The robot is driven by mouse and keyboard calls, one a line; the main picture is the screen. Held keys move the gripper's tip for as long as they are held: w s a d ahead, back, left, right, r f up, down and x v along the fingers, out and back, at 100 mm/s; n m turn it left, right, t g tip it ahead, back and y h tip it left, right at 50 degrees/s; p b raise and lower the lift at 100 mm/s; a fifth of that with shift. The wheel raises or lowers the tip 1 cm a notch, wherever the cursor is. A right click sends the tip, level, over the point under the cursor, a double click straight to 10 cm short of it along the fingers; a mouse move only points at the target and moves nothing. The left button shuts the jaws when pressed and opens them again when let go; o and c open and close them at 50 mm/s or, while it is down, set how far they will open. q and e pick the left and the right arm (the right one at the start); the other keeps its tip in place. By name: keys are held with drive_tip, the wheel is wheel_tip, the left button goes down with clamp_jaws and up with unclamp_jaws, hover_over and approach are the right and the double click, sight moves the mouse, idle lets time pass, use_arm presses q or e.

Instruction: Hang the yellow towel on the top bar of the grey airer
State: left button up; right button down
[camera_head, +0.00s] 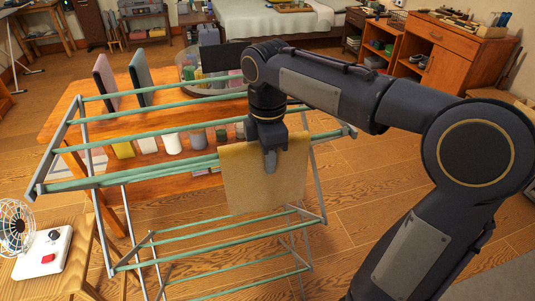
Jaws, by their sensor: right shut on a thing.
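The yellow towel (245,187) hangs as a flat sheet over the right half of the grey airer (47,160). My right gripper (270,160), reaching down from the right, is shut on the towel near the middle of its upper part. The towel hides part of the airer's near green top bar (120,180), which shows to its left. I cannot tell whether the towel rests on that bar or hangs in front of it. Its lower edge hangs free above the lower rungs. My left gripper is not in view.
A wooden table (62,125) with upright books, jars and a grey basket (188,60) stands behind the airer. A stool (75,262) with a fan (15,226) and white box is at lower left. Bare floor (370,185) lies right of the airer.

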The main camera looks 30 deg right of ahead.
drive_tip(key=c, duration=1)
unclamp_jaws()
wheel_tip(320, 180, up, 8)
drive_tip(key=shift+f+p, duration=0.1)
drive_tip(key=shift+p, duration=0.7)
